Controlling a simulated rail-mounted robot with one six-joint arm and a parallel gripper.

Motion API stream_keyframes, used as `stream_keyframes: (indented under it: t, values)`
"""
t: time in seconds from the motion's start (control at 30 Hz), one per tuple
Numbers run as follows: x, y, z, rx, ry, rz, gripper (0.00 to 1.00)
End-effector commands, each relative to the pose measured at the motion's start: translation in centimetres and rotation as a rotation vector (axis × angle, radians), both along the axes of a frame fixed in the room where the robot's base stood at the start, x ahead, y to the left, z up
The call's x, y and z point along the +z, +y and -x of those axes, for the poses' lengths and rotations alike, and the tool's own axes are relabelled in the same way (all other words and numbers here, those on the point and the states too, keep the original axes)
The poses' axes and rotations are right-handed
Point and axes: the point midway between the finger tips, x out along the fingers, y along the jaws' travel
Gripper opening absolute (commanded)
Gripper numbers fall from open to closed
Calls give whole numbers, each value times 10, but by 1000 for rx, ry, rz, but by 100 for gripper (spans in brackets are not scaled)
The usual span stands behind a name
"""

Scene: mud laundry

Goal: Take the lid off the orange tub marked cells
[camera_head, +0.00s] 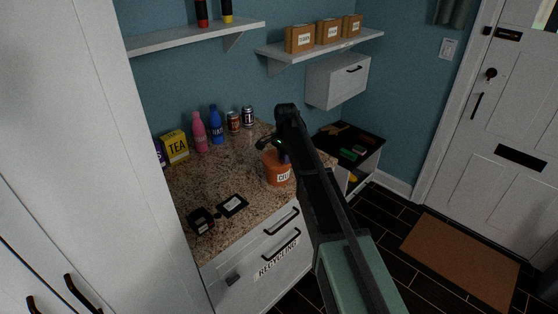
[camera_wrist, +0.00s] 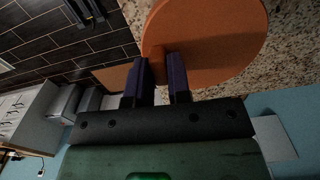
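The orange tub (camera_head: 278,176) stands on the granite counter (camera_head: 243,172), with a white label partly hidden by my arm. Its round orange lid (camera_wrist: 222,38) fills the upper middle of the wrist view. My gripper (camera_wrist: 161,65) is at the lid, with one dark purple finger on each side of a small orange raised part. I cannot tell whether the lid is apart from the tub.
A tea box (camera_head: 175,147), a pink bottle (camera_head: 199,132), a blue bottle (camera_head: 216,126) and cans (camera_head: 234,122) stand along the wall. A black item (camera_head: 200,220) and a dark card (camera_head: 232,205) lie near the front. Shelves (camera_head: 325,44) hang above.

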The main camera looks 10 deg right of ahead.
Motion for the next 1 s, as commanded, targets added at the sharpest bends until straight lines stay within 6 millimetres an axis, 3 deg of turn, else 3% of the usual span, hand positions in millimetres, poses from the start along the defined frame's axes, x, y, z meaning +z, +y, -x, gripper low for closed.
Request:
stream_keyframes:
  t: [0.03, 0.1, 0.43, 0.63, 0.77, 1.0]
  values:
    - [0, 0, 0, 0, 0, 0, 10]
    - [0, 0, 0, 0, 0, 0, 0]
    - [2, 0, 0, 0, 0, 0, 0]
    - [21, 0, 0, 0, 0, 0, 0]
    - [49, 0, 0, 0, 0, 0, 0]
    - [136, 0, 0, 0, 0, 0, 0]
